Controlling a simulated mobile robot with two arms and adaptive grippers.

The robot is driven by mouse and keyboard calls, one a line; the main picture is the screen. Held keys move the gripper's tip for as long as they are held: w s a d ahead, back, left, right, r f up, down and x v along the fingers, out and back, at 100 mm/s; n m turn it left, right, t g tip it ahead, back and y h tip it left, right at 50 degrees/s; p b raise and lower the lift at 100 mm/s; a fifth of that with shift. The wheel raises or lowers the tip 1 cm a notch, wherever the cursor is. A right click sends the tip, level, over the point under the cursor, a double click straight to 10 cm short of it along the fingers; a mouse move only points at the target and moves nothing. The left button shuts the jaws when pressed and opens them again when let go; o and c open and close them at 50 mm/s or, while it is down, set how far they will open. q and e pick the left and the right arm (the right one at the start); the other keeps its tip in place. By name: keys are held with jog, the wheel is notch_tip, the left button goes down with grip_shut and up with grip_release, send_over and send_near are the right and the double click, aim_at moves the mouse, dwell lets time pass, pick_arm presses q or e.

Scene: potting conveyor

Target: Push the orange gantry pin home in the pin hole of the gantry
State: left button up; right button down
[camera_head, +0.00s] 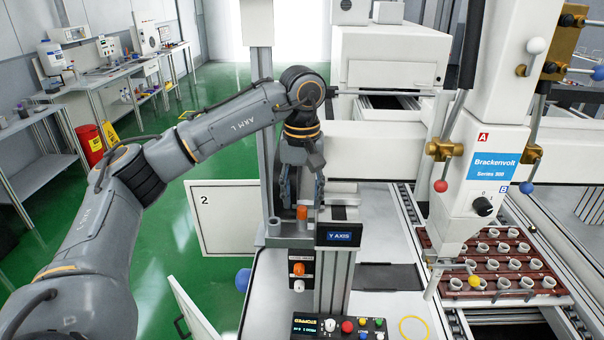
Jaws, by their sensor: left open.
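An orange gantry pin (302,213) stands upright at the top of a grey block on the gantry, left of the "Y AXIS" display (339,236). Only its orange head shows; the pin hole and how deep the pin sits are hidden. My left gripper (301,200) points down directly over the pin, with its fingers apart on either side of the head. It is open; I cannot tell whether any part touches the pin. My right gripper is not in view.
Below the block is a panel with an orange knob (298,269) and a white one. A button box (340,327) stands in front. The white gantry head (489,185) and a brown tray (557,300) of several pots are at right. Open green floor (150,225) lies left.

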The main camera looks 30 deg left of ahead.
aim_at(302, 208)
pick_arm(q)
notch_tip(302, 208, up, 11)
dwell(0.4)
jog(key=shift+f, duration=0.1)
dwell(0.5)
